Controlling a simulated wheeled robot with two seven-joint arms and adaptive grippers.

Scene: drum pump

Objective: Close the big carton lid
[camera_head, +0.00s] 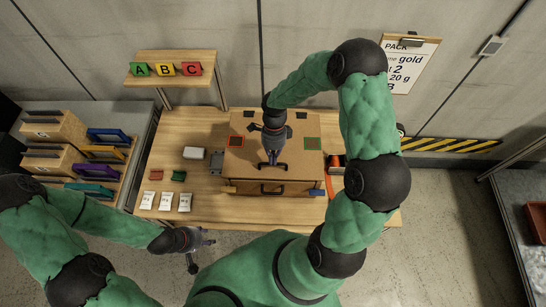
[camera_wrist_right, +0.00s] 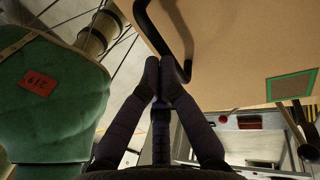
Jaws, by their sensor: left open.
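The big carton (camera_head: 240,165) is a brown box in the middle of the wooden table. Its lid (camera_head: 300,168) looks flat over the top from the head; any gap at its edges is too small to tell. It has a red-framed and a green-framed square. My right gripper (camera_head: 272,157) points down over the lid, at a black handle. In the right wrist view, the right fingers (camera_wrist_right: 160,80) are together beside the black handle (camera_wrist_right: 163,35); whether they touch it is unclear. My left gripper (camera_head: 205,238) is open and empty, off the table's front edge.
A white box (camera_head: 194,153) and a grey plate (camera_head: 216,161) stand left of the carton. White cards (camera_head: 166,201) lie at the front left. A shelf with A, B and C blocks (camera_head: 165,69) stands behind. An orange-and-black item (camera_head: 337,165) is right of the carton.

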